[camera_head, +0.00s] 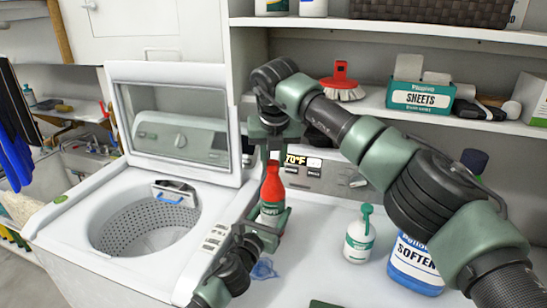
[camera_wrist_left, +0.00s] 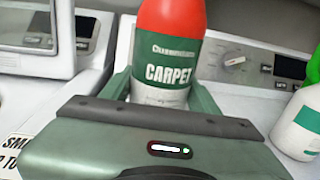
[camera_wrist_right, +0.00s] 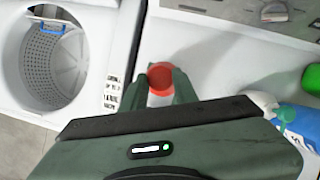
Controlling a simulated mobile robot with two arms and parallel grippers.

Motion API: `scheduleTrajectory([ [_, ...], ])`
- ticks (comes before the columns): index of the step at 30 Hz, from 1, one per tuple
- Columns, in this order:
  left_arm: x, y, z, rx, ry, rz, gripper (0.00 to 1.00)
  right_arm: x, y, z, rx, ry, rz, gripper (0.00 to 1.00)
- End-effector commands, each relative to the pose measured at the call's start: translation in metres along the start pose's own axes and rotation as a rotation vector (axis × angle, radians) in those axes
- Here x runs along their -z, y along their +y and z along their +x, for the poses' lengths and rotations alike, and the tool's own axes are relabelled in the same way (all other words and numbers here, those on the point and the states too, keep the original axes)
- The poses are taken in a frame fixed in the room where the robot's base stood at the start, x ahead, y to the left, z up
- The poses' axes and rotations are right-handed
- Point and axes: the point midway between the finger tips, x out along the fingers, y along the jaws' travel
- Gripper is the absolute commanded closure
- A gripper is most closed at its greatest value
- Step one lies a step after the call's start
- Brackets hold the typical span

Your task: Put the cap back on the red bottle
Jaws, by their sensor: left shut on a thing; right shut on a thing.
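The red bottle (camera_head: 272,188), with a white and green carpet label, stands upright on the white top beside the washer. My left gripper (camera_head: 266,232) is shut around its lower part; the bottle (camera_wrist_left: 168,35) fills the space between the fingers in the left wrist view. My right gripper (camera_head: 273,148) points down right above the bottle's neck. In the right wrist view a small pale piece, apparently the cap (camera_wrist_right: 160,99), is between its fingers, with the bottle's red top (camera_wrist_right: 160,75) just beyond. I cannot tell whether cap and neck touch.
The open washer (camera_head: 60,225) is on the left. A small white bottle with a green top (camera_head: 360,238) and a blue softener bottle (camera_head: 415,262) stand to the right. A shelf above holds a brush (camera_head: 343,85) and a sheets box (camera_head: 420,97).

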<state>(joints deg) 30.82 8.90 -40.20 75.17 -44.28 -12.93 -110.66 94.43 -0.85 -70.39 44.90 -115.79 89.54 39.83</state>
Motion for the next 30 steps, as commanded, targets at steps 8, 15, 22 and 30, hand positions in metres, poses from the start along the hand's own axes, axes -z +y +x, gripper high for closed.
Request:
scheduleTrajectory([
  [8, 0.0003, -0.0006, -0.0001, 0.001, 0.000, 0.001, 1.00, -0.0009, 0.0049, -0.0003, 0.162, -0.004, 0.380, 1.00],
  [15, 0.0003, -0.0006, -0.0001, 0.001, 0.000, 0.001, 1.00, -0.0006, 0.0041, -0.0006, 0.184, -0.006, 0.437, 1.00],
  [22, 0.0004, -0.0007, 0.0000, 0.001, 0.000, 0.001, 1.00, -0.0007, 0.0041, -0.0007, 0.183, -0.006, 0.435, 0.49],
  [30, 0.0005, -0.0007, -0.0001, 0.001, 0.001, 0.001, 1.00, -0.0008, 0.0039, -0.0006, 0.183, -0.006, 0.434, 0.49],
])
